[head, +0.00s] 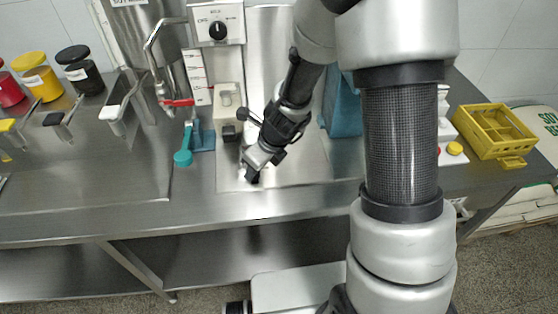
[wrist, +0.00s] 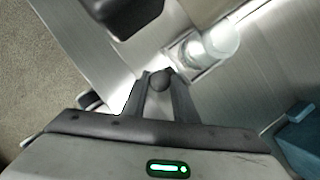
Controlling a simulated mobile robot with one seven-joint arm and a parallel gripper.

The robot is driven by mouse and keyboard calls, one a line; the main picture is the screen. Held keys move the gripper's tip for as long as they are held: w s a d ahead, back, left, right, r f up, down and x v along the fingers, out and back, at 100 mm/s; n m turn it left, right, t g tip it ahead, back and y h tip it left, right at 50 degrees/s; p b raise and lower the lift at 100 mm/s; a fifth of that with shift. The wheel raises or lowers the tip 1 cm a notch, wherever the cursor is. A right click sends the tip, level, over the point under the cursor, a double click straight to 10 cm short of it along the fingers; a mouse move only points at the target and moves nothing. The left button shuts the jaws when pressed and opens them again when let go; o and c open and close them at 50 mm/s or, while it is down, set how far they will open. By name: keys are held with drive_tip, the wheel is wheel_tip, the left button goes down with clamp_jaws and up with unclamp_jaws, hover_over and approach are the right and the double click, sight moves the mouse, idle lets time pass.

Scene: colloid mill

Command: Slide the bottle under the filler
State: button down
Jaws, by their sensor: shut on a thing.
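My gripper (head: 252,176) is low over the steel worktop in the head view, in front of the control unit. In the wrist view my gripper (wrist: 158,82) is shut on a small dark round knob (wrist: 160,79); what the knob belongs to cannot be told. In the head view my arm hides much of that area. A cream block with a black lower end (head: 228,98), perhaps the filler, stands behind and left of my gripper.
A control box (head: 217,24) with a black dial is at the back. A curved steel pipe with a red-handled valve (head: 179,102) and a teal tool (head: 184,152) are left. Coloured jars (head: 36,76) stand far left, a yellow crate (head: 494,131) right. The front worktop strip is clear.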

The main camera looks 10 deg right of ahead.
drive_tip(key=shift+a, duration=0.4)
drive_tip(key=c, duration=1.7)
unclamp_jaws()
drive_tip(key=shift+d, duration=0.1)
drive_tip(key=shift+r, duration=0.1)
drive_tip(key=p+v, duration=0.7)
drive_tip(key=v, duration=1)
drive_tip(key=shift+r, duration=0.1)
